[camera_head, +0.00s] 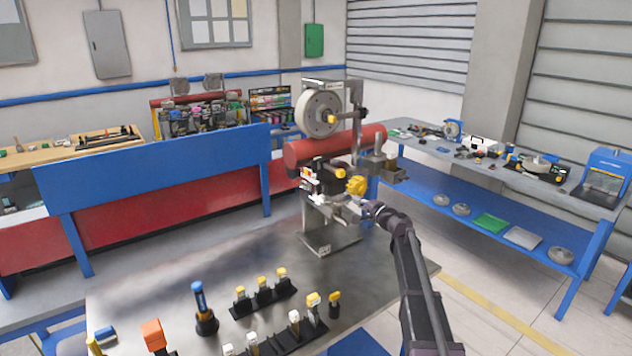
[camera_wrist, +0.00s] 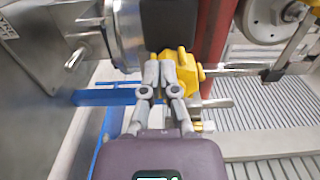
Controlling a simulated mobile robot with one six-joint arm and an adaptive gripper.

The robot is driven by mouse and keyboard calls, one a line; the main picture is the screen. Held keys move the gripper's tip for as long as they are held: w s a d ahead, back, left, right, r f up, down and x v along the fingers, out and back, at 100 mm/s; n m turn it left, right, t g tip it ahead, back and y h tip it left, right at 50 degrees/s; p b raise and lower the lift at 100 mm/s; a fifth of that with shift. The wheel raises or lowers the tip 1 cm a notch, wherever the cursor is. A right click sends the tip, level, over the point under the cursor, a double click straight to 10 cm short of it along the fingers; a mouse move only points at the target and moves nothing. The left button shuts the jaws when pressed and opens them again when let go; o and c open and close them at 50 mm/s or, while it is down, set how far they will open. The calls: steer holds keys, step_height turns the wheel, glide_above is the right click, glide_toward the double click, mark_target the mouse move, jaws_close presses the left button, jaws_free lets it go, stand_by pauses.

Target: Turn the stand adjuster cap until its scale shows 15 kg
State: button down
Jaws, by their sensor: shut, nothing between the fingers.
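A yellow lobed knob, which looks like the adjuster cap (camera_head: 357,185), sits on the right side of the metal stand (camera_head: 330,238). In the wrist view the yellow cap (camera_wrist: 190,68) is partly hidden behind my fingers. My gripper (camera_head: 352,207) is at the stand, close to the cap. In the wrist view my gripper (camera_wrist: 167,56) has its fingertips together, overlapping the cap's left part, with nothing between them. I cannot tell whether they touch the cap. No scale or kg reading is legible in either view.
A red cylinder (camera_head: 312,150) and a grey reel (camera_head: 318,112) are on the machine above. Yellow-topped tools (camera_head: 263,290) stand in racks on the metal table's front. A blue-legged side bench (camera_head: 480,165) is at right. Machine parts crowd the cap closely.

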steer(key=v, duration=0.3)
steer(key=shift+s, duration=0.1)
stand_by(0.5)
steer(key=shift+s+d+f+n, duration=0.1)
steer(key=shift+d+n, duration=0.05)
steer(key=shift+n, duration=0.85)
steer(key=shift+s+d+f+n, duration=0.1)
steer(key=shift+d+n, duration=0.05)
steer(key=shift+n, duration=0.85)
steer(key=shift+s+d+n, duration=0.15)
steer(key=shift+n, duration=0.85)
steer(key=shift+w+a, duration=0.1)
steer(key=shift+w, duration=0.05)
steer(key=x, duration=0.6)
steer(key=shift+w+a, duration=0.2)
steer(key=shift+w, duration=0.1)
steer(key=shift+w+d+r, duration=0.15)
steer(key=shift+w+d, duration=0.05)
steer(key=shift+d, duration=0.1)
